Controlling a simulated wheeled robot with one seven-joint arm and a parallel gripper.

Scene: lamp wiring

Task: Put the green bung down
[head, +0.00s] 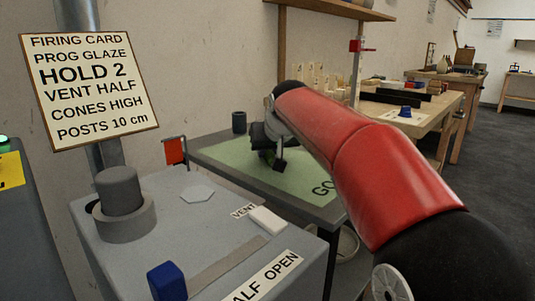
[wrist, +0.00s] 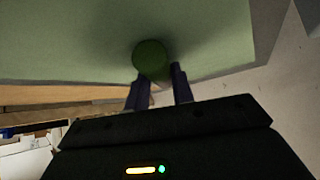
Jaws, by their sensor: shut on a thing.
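The green bung (wrist: 150,58) is a round, dark green plug at the fingertips of my gripper (wrist: 160,88) in the wrist view. The two fingers are shut on it. Behind it spreads the pale green mat (wrist: 70,45), with a soft shadow close around the bung. I cannot tell whether the bung touches the mat. In the head view my gripper (head: 277,160) is over the green mat (head: 305,172) on the side table, and the bung is mostly hidden by the gripper and wrist.
A dark cup (head: 239,122) stands at the table's back edge. The grey kiln top in front holds a grey plug (head: 119,190) in a ring, a white block (head: 267,220) and a blue block (head: 167,281). A workbench (head: 430,118) stands beyond. The mat's front part is clear.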

